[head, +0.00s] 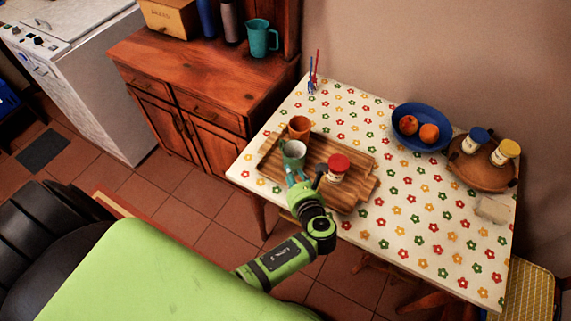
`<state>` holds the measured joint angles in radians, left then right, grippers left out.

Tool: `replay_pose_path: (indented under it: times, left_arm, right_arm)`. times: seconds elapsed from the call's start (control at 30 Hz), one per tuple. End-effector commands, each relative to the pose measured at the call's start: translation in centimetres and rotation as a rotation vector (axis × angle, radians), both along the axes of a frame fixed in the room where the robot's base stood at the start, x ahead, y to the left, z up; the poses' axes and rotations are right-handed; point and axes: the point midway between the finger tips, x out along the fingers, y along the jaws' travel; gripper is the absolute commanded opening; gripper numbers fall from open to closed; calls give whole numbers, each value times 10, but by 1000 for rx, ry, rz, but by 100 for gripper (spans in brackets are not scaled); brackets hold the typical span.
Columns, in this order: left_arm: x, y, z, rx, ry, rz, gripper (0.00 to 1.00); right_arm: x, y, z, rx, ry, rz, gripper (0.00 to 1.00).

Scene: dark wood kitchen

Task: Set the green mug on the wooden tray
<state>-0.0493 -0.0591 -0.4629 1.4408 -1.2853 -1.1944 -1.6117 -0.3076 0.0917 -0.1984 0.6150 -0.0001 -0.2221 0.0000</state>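The green mug (285,161), with a pale inside, shows at the left part of the wooden tray (351,158) on the table. It looks upright, just in front of an orange mug. I cannot tell whether its base rests on the tray. My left gripper (297,174) is at the mug's near side, with its fingertips at or against the lower wall. The view does not show clearly whether the fingers are closed on it. My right gripper is not in view.
The orange mug (299,128) and a red-lidded jar (337,169) stand on the tray. A blue bowl of fruit (408,111) and a round wooden tray with two jars (477,174) are farther right. A teal pitcher (259,38) stands on the cabinet. The table's front right is clear.

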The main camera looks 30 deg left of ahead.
Motion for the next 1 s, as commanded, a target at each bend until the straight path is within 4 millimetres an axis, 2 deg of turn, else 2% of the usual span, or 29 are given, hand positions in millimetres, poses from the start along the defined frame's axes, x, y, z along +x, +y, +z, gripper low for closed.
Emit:
replay_pose_path:
  times: [0.3, 0.37, 0.47, 0.57, 0.6, 0.67, 0.7, 0.73, 0.8, 0.9, 1.0]
  left_arm:
    - [-1, 1, -5, -13, 4, 1, 31]
    - [-6, 1, -20, -54, 15, 5, 31]
    - [-27, 2, -72, -220, 47, 39, 31]
    - [-73, 2, -149, -500, 90, 163, 31]
    - [-100, 2, -181, -632, 101, 251, 31]
    - [-144, 3, -225, -828, 103, 424, 31]
    - [-177, 4, -250, -954, 91, 566, 31]
    - [-201, 5, -266, -1041, 73, 685, 31]
    - [-257, 8, -295, -1216, 0, 984, 31]
    - [-317, 16, -318, -1369, -154, 1374, 31]
    - [-356, 25, -327, -1437, -314, 1652, 31]
  right_arm:
    - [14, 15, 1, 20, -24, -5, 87]
    - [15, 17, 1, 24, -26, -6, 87]
    - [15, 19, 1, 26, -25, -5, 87]
    - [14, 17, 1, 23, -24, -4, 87]
    - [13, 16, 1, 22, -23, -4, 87]
    - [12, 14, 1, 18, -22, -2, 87]
    - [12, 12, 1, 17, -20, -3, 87]
    - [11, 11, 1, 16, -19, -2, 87]
    - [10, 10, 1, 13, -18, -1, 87]
    - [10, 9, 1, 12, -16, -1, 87]
    - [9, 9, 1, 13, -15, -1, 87]
